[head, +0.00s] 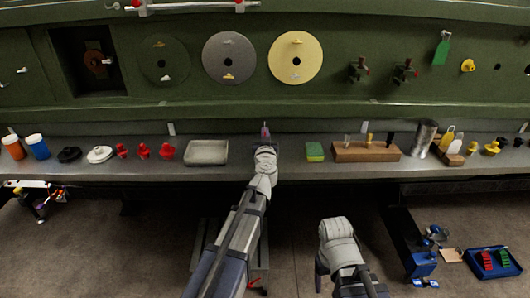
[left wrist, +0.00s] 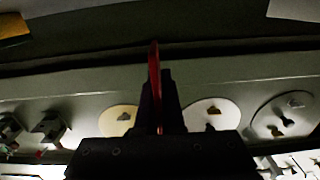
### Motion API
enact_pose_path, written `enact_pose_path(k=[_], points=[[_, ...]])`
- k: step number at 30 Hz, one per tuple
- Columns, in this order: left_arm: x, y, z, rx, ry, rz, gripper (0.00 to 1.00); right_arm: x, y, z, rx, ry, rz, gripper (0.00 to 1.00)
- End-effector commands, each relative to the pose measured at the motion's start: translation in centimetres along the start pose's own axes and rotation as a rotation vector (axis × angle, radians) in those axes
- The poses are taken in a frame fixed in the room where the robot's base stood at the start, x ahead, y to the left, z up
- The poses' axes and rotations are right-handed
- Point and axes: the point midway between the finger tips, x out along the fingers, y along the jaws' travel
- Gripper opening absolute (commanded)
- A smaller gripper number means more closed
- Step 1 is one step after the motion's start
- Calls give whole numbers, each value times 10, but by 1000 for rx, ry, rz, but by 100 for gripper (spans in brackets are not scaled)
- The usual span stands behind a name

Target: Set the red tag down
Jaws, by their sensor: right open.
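The red tag (left wrist: 154,85) is seen edge-on in the left wrist view, a thin upright red strip between the dark fingers of my left gripper (left wrist: 160,105). My left gripper is shut on it. In the head view, the left gripper (head: 265,134) is over the grey ledge (head: 290,172), near the green panel, between the grey tray and the green sponge. Only a small reddish bit of the tag shows there. My right arm is at the lower middle of the head view; its fingers cannot be made out.
A shallow grey tray (head: 206,152) is left of the left gripper. A green and yellow sponge (head: 315,151) and a wooden block (head: 366,151) are to its right. Red knobs (head: 143,151) and bottles (head: 37,146) stand further left. A green tag (head: 441,48) hangs on the panel.

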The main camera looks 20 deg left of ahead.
Motion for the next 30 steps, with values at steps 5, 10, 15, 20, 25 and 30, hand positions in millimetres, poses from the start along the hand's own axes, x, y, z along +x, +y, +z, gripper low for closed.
enact_pose_path(k=[5, 10, 15, 20, 25, 30], points=[[0, 0, 3, 0, 0, 0, 0, 3, 0, 0, 0, 0, 0, 68], [0, 0, 18, 0, 0, 1, 0, 18, -2, -1, 0, 0, 0, 68], [0, 0, 39, 0, 0, 1, 0, 39, -4, -2, -1, 0, 0, 68], [0, 0, 40, 0, 0, 1, 0, 40, -4, -2, -1, 0, 0, 68], [0, 0, 39, 0, 0, 0, 0, 39, -4, -2, -1, 0, 0, 68], [0, 0, 43, 0, 0, 0, 7, 43, -4, -2, -1, 0, 0, 68]])
